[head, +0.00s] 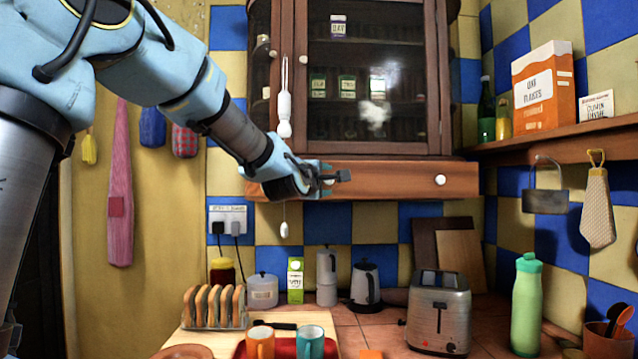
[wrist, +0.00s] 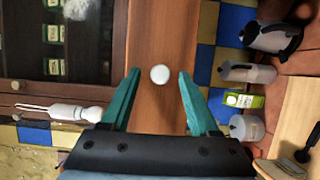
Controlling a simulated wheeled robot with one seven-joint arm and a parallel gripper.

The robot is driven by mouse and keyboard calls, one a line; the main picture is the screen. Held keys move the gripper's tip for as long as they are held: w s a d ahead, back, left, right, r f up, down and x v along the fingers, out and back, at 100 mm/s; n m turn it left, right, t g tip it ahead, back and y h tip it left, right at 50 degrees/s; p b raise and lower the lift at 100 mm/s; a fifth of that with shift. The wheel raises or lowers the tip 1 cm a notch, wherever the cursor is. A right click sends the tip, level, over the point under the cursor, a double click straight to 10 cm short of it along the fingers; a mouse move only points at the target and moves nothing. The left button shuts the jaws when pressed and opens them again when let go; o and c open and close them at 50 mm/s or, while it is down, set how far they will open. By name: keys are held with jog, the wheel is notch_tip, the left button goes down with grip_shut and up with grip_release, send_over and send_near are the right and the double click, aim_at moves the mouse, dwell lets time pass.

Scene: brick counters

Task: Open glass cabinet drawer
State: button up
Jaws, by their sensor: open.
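The glass cabinet (head: 375,70) hangs on the tiled wall, with a shut wooden drawer (head: 395,178) along its bottom. One white knob (head: 440,180) shows on the drawer's right side in the head view. My gripper (head: 340,177) is in front of the drawer's left part and hides some of it. In the wrist view, a white knob (wrist: 159,75) on the drawer front (wrist: 160,35) lies between my two open teal fingers. The fingers appear apart from the knob on both sides; how deep they reach around it is unclear.
A white whisk-like utensil (head: 284,100) hangs left of the glass door, close to my forearm. Below, the counter holds a toast rack (head: 213,307), kettle (head: 365,287), toaster (head: 438,312) and green bottle (head: 526,305). The space before the drawer's right half is clear.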

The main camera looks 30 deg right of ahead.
jog(key=b+v, duration=0.2)
jog(key=v, duration=0.7)
jog(key=shift+s+a, duration=0.3)
jog(key=shift+f, duration=0.1)
jog(key=w+a+f+m+g+y+p, duration=0.15)
jog(key=a+f+y, duration=0.35)
jog(key=a+f, duration=0.6)
jog(key=w+a+f+m+g+y, duration=0.2)
jog(key=w+a+f+m+y, duration=0.15)
jog(key=a+f, duration=0.8)
jog(key=s+a+f+m+g+y+p, duration=0.1)
jog(key=s+a+f+m+g+y, duration=0.3)
jog(key=s+a+f, duration=0.9)
jog(key=s+a+g, duration=0.1)
jog(key=a+g, duration=0.2)
jog(key=shift+s+a+m, duration=0.2)
jog(key=shift+s+m, duration=0.1)
jog(key=shift+m, duration=0.1)
jog(key=shift+y, duration=0.25)
